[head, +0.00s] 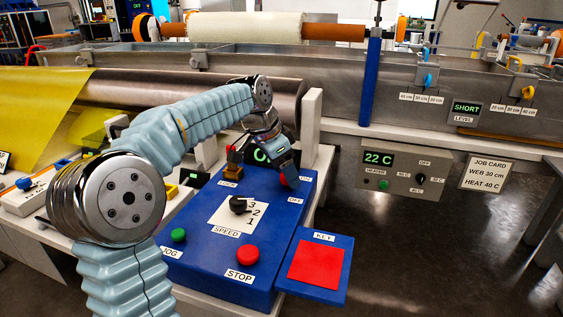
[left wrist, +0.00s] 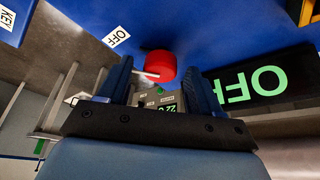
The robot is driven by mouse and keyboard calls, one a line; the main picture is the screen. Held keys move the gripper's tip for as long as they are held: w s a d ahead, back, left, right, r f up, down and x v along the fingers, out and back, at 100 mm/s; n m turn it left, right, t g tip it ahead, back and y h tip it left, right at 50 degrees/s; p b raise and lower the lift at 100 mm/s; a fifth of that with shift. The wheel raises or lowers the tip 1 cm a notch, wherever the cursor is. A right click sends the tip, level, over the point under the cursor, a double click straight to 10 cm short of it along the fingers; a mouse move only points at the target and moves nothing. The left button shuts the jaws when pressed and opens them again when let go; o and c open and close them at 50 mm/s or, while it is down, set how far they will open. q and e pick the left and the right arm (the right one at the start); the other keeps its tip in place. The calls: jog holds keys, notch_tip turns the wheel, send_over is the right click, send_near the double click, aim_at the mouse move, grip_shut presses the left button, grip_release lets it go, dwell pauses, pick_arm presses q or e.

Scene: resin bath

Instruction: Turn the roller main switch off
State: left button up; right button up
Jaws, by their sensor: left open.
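The roller main switch is a red knob (left wrist: 160,64) with a white pointer, on the blue panel (head: 190,262). In the left wrist view the pointer is toward the left, on the side of the OFF label (left wrist: 117,37). My left gripper (head: 284,168) is over the panel's far right corner, and the red knob (head: 288,183) shows partly beneath it. In the left wrist view its open fingers (left wrist: 158,78) stand either side of the knob, with gaps; I cannot tell whether they touch it. The display (left wrist: 262,82) reads OFF in green. My right gripper is not in view.
The panel also carries a black speed dial (head: 238,205), a green jog button (head: 179,235), a red stop button (head: 247,254) and a red key pad (head: 316,264). A heater box (head: 400,175) reads 22 C at right. My left arm hides part of the display.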

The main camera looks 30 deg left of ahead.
pick_arm(q)
jog(key=v, duration=1.3)
jog(key=shift+r, duration=0.3)
jog(key=shift+s, duration=0.1)
